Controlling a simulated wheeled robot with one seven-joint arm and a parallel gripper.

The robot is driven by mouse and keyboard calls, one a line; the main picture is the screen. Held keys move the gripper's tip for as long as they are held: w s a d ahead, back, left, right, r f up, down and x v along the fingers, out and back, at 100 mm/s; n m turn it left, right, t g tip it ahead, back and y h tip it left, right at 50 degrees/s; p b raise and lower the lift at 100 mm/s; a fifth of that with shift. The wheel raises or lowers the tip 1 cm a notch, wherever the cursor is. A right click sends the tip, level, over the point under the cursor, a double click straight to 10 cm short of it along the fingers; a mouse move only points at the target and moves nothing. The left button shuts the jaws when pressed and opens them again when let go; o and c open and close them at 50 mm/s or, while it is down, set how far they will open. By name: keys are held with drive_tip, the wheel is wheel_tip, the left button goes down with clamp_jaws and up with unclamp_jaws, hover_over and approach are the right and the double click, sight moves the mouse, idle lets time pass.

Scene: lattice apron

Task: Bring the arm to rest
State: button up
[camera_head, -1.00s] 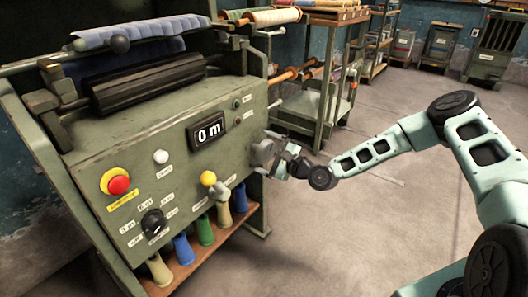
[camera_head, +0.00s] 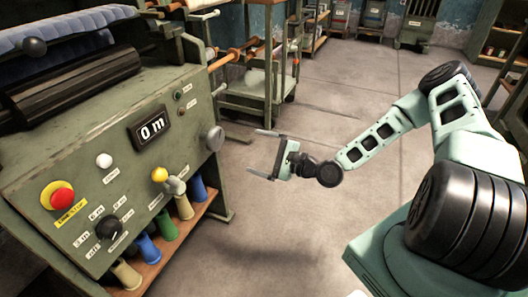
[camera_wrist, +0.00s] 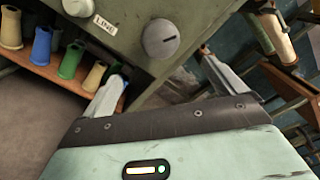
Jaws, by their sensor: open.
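My gripper (camera_head: 265,154) is open and empty in the head view, held over bare floor to the right of the green machine (camera_head: 140,180). Its two fingers point left toward the machine and are apart from it. My arm stretches in from the right with the elbow raised. In the wrist view my gripper's two fingers (camera_wrist: 165,90) are spread with nothing between them. Beyond them is a round grey knob (camera_wrist: 161,39) on the machine's panel. The same knob (camera_head: 213,138) sits at the panel's right edge in the head view.
Several coloured spools stand on a low wooden shelf (camera_head: 150,270). A trolley (camera_head: 262,90) stands behind my gripper. The grey floor (camera_head: 270,240) below it is clear.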

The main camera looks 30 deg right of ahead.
drive_tip(key=shift+s+d, duration=0.35)
drive_tip(key=shift+s, duration=0.2)
drive_tip(key=s+a+n+g+h, duration=0.4)
drive_tip(key=s+a+n+g, duration=0.2)
drive_tip(key=a+n+g, duration=0.65)
drive_tip(key=s+a+r+n+g+h, duration=0.1)
drive_tip(key=s+a+r+n+h, duration=0.15)
drive_tip(key=s+r+n, duration=0.6)
drive_tip(key=s+a+r+n+g+h, duration=0.15)
drive_tip(key=s+r+n+h, duration=0.3)
drive_tip(key=s+r, duration=0.7)
wheel_tip(320, 180, up, 22)
drive_tip(key=s+y+p, duration=0.1)
drive_tip(key=s+p, duration=0.1)
drive_tip(key=p, duration=2.3)
drive_tip(key=shift+s+r, duration=0.2)
